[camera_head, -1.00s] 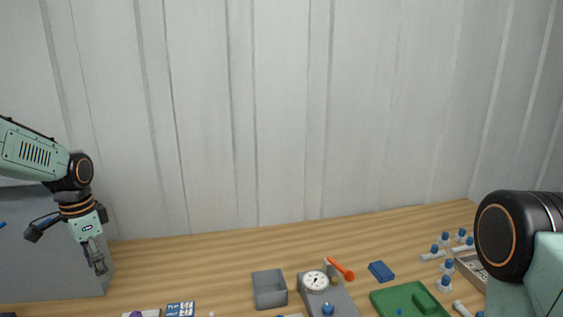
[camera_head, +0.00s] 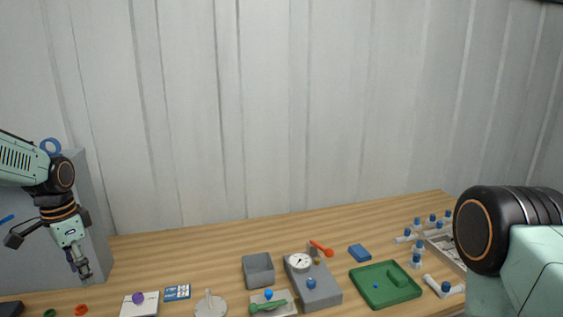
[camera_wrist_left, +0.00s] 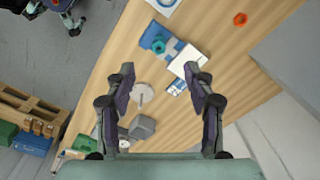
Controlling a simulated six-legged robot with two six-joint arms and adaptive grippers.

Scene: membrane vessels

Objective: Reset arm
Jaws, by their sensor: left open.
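My left gripper (camera_head: 82,268) hangs at the left of the head view, in front of a grey cabinet and above the left end of the wooden table. In the left wrist view its two fingers (camera_wrist_left: 160,95) are spread wide, with nothing between them but the table below. My right arm shows at the right edge of the head view as a dark joint and a pale green link. The right gripper is outside the frames.
On the table (camera_head: 215,248) stand a grey bin (camera_head: 258,270), a grey gauge block (camera_head: 315,290), a green tray (camera_head: 385,298), a blue block (camera_head: 360,252) and several blue-capped vessels (camera_head: 415,262) at the right. A grey cabinet (camera_head: 85,200) stands at the left. The air above the table is clear.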

